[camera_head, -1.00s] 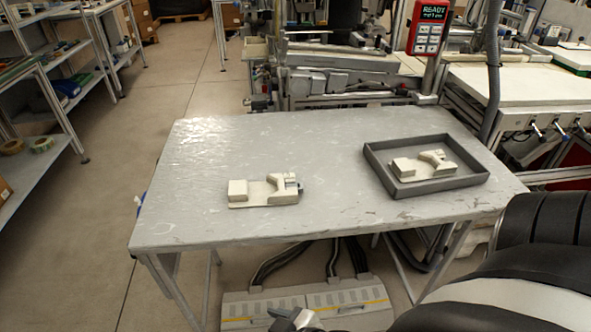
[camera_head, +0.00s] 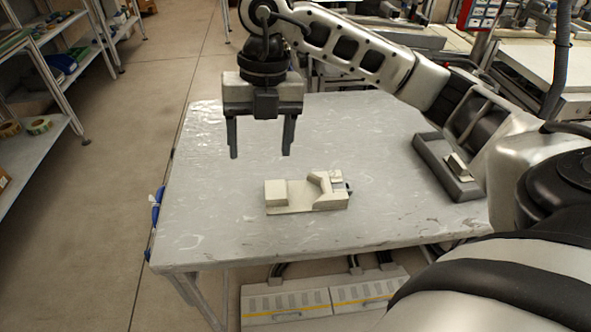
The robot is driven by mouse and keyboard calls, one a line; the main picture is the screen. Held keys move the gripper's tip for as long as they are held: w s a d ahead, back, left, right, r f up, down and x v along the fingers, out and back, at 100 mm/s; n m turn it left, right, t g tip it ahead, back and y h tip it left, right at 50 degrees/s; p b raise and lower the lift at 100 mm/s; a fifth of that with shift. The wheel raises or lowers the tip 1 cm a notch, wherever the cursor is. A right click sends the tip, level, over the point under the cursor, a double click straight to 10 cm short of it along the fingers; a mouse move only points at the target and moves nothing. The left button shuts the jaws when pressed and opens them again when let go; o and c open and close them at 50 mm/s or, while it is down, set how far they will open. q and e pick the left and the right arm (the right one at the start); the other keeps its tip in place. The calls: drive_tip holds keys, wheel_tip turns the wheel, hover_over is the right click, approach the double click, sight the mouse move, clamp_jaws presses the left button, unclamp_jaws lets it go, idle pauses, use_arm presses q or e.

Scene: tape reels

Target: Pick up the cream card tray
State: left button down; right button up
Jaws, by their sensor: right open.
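A cream card tray (camera_head: 300,200) lies on the grey metal table (camera_head: 200,220), near the middle of its front part. It is a flat base with a block at its left end and an angled raised part at its right end, where a small bluish piece shows. My right gripper (camera_head: 261,154) hangs over the table with its fingers pointing down, apart and empty. In the picture it is above and a little left of the cream tray, not touching it. My left gripper is not in view.
Shelves (camera_head: 45,145) stand at the left beyond open floor. The table's left part is clear.

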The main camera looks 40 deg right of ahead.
drive_tip(key=w+d+r+m+h, duration=0.1)
drive_tip(key=d+h, duration=0.1)
drive_tip(key=d, duration=0.2)
hover_over(276, 189)
drive_tip(key=f, duration=0.9)
drive_tip(key=shift+s+d, duration=0.2)
drive_tip(key=shift+d, duration=0.1)
drive_tip(key=shift+w+a+f+p, duration=0.15)
drive_tip(key=shift+f+p, duration=0.25)
drive_tip(key=shift+f, duration=1.15)
drive_tip(key=shift+w+a+f+p, duration=0.15)
drive_tip(key=shift+f+p, duration=0.2)
drive_tip(key=shift+f, duration=1.15)
drive_tip(key=shift+s, duration=0.1)
drive_tip(key=shift+c, duration=0.4)
drive_tip(key=c, duration=1.1)
drive_tip(key=shift+r, duration=0.1)
